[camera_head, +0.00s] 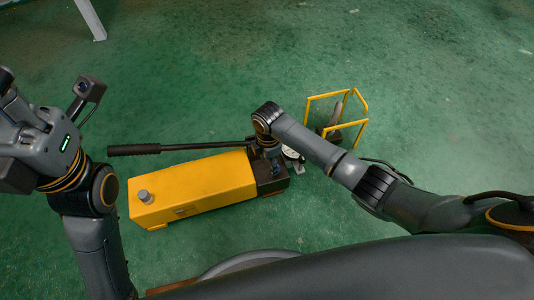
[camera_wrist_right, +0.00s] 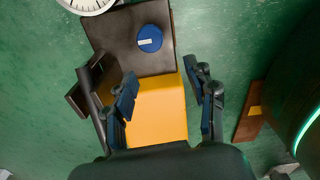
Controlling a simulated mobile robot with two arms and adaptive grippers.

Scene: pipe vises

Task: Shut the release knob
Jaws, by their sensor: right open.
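The blue round release knob (camera_wrist_right: 149,38) with a small white label sits on the dark end block (camera_wrist_right: 110,28) of a yellow hand pump (camera_head: 190,186). In the head view that dark block (camera_head: 272,182) is at the pump's right end, partly behind my right wrist. My right gripper (camera_wrist_right: 162,75) is open, pointing down over the pump. In the right wrist view its fingers are apart and empty, with the knob ahead of them, not touched. My left gripper (camera_head: 40,140) is raised at the left edge, far from the knob; its fingers do not show clearly.
A black pump handle (camera_head: 150,149) lies along the pump's far side. A white round gauge (camera_wrist_right: 88,3) is beside the dark block. A yellow-framed device (camera_head: 340,108) stands beyond my right arm. Green floor is free at the back.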

